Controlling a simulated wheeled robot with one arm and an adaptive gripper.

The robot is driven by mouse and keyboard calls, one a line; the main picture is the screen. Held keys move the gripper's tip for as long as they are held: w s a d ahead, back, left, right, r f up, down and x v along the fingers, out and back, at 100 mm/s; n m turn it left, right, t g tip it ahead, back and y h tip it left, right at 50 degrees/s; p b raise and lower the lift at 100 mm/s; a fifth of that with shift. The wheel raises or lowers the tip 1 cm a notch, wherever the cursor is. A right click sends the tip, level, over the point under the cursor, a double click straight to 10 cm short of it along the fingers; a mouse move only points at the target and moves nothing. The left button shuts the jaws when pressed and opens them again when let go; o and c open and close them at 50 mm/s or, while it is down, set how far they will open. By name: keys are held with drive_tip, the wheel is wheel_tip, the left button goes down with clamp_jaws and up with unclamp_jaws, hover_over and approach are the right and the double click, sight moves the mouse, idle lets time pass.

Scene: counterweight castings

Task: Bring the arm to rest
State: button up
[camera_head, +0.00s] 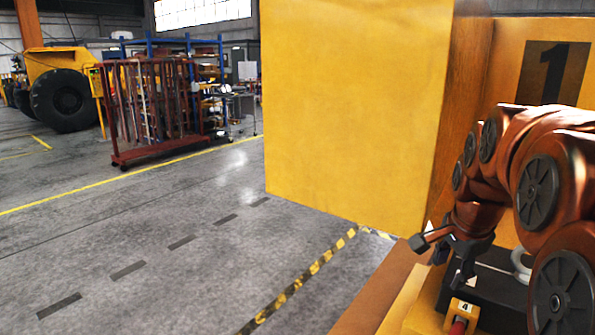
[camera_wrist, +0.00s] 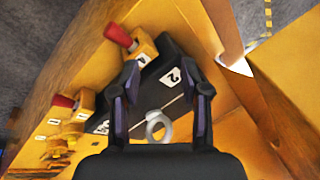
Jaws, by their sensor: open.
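My gripper (camera_head: 440,247) is at the right of the head view, at the end of my copper-coloured arm, above a yellow ledge. In the wrist view my gripper (camera_wrist: 166,82) shows two dark fingers apart, with nothing held between them. Beyond them lies a black casting (camera_wrist: 178,62) with a white "2" label. A pale ring (camera_wrist: 155,125) appears between the finger bases. The black casting (camera_head: 490,285) and ring (camera_head: 520,264) also show below and beside my gripper in the head view, partly hidden by my arm.
Yellow blocks with red knobs (camera_wrist: 118,35) stand beside the casting; one block (camera_head: 462,308) is marked "4". A tall yellow panel (camera_head: 355,100) rises behind the ledge. The grey floor (camera_head: 170,240) at left is open. A red rack (camera_head: 155,110) stands farther back.

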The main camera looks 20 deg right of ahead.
drive_tip(key=s+a+f+n+g+y+p, duration=0.1)
drive_tip(key=s+a+f+n, duration=0.25)
drive_tip(key=a, duration=0.35)
drive_tip(key=s+a+f+n+g+y, duration=0.1)
drive_tip(key=s+a+f+n, duration=0.2)
drive_tip(key=a+n, duration=0.35)
drive_tip(key=s+a+f+n+g, duration=0.1)
drive_tip(key=s+a+f+n, duration=0.1)
drive_tip(key=s+a+n, duration=0.2)
drive_tip(key=s+a+f+n+g+p, duration=0.1)
drive_tip(key=s+a+f+n, duration=0.2)
drive_tip(key=s, duration=0.5)
drive_tip(key=shift+s+a+f+n+g, duration=0.15)
drive_tip(key=shift+a+f+n+g, duration=0.25)
drive_tip(key=shift+a, duration=0.75)
drive_tip(key=shift+d+r, duration=0.1)
